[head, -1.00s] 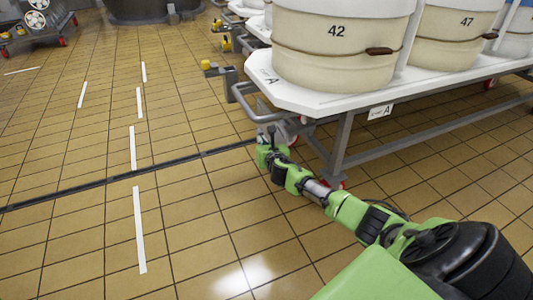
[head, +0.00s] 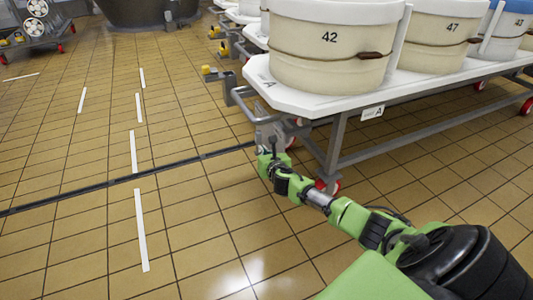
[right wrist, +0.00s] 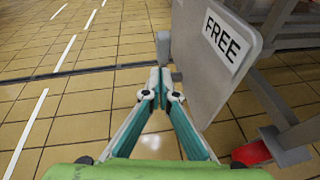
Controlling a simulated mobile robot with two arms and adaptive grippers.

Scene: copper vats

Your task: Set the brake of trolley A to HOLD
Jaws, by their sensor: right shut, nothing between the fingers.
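Trolley A (head: 283,99) stands at the upper right in the head view, with a white deck marked A and a grey frame. A grey plate (head: 268,130) hangs at its near-left end. In the right wrist view this plate (right wrist: 205,70) carries a white FREE label (right wrist: 222,45). A grey stub (right wrist: 163,46) shows at the plate's left edge; it may be part of the brake. My right gripper (right wrist: 160,80) is shut and empty, its fingertips just below the stub in the picture. I cannot tell whether they touch. No HOLD marking shows. My left gripper is out of view.
Cream vats numbered 42 (head: 329,60) and 47 (head: 437,48) stand on the trolley. A red-wheeled caster (head: 328,186) is close to my right arm. More trolleys stand behind.

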